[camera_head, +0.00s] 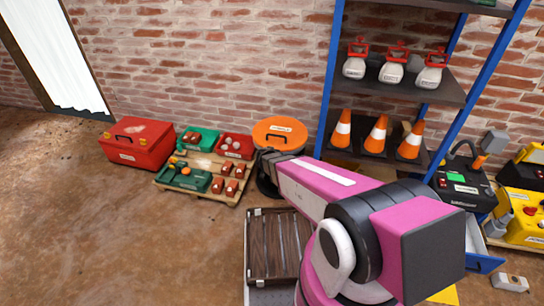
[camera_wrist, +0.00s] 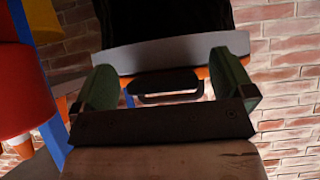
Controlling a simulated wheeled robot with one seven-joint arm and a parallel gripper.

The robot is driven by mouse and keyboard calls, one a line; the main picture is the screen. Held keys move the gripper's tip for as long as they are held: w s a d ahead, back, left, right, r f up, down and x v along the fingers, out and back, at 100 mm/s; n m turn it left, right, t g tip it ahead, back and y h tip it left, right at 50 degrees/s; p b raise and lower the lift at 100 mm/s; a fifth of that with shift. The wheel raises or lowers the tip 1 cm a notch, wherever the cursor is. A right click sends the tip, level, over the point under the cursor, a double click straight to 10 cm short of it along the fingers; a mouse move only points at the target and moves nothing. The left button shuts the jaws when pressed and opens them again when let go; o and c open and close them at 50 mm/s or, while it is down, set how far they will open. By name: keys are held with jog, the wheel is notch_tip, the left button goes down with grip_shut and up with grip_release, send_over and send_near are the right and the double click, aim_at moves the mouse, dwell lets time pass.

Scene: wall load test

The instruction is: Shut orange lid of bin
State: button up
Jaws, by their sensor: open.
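The orange round lid (camera_head: 268,134) has a black handle and a pale label. It is at the brick wall in the head view, on or above the dark bin (camera_head: 266,184). My arm covers much of the bin, so I cannot tell how far the lid stands open. In the wrist view my gripper (camera_wrist: 166,70) is open, with one green finger on each side of a dark handle (camera_wrist: 170,97). Small patches of orange show beside the handle. I cannot tell whether the fingers touch anything. The fingertips are hidden in the head view.
A red toolbox (camera_head: 138,145) and a wooden pallet (camera_head: 203,190) with green and red cases are left of the bin. A blue-posted shelf (camera_head: 327,75) with cones stands close on the right. A slatted crate (camera_head: 278,245) lies in front. Floor at left is clear.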

jog(key=v, duration=1)
jog(key=shift+s, duration=0.2)
jog(key=shift+a, duration=0.1)
jog(key=s+d+r+n+g+y, duration=0.3)
jog(key=s+d+r+g, duration=0.7)
jog(key=d, duration=0.5)
jog(key=shift+s+r+n, duration=0.3)
jog(key=shift+s+r, duration=0.15)
jog(key=shift+s, duration=0.3)
